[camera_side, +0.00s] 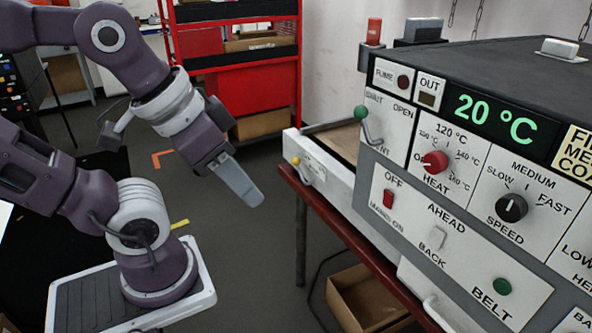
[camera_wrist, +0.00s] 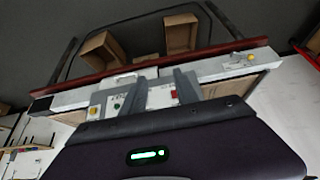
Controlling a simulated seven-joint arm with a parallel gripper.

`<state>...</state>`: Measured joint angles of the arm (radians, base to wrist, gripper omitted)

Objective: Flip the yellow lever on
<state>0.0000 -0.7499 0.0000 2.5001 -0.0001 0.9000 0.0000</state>
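The yellow lever (camera_side: 296,161) is a small lever with a round yellow knob on the pale front unit (camera_side: 322,183) at the left end of the machine. Its knob sits up and left of its mount. In the wrist view the yellow knob (camera_wrist: 251,57) shows at the right end of a pale bar. My gripper (camera_side: 250,195) hangs in the air left of the lever and slightly lower in the picture, apart from it. In the wrist view my gripper (camera_wrist: 161,80) has its two grey fingers apart with nothing held between them.
A lever with a green knob (camera_side: 361,112) is on the panel right of the yellow one. The panel also has a red switch (camera_side: 388,198), a red heat knob (camera_side: 435,162) and a black speed knob (camera_side: 511,207). A red rail (camera_side: 335,215) runs below. A cardboard box (camera_side: 365,298) lies lower.

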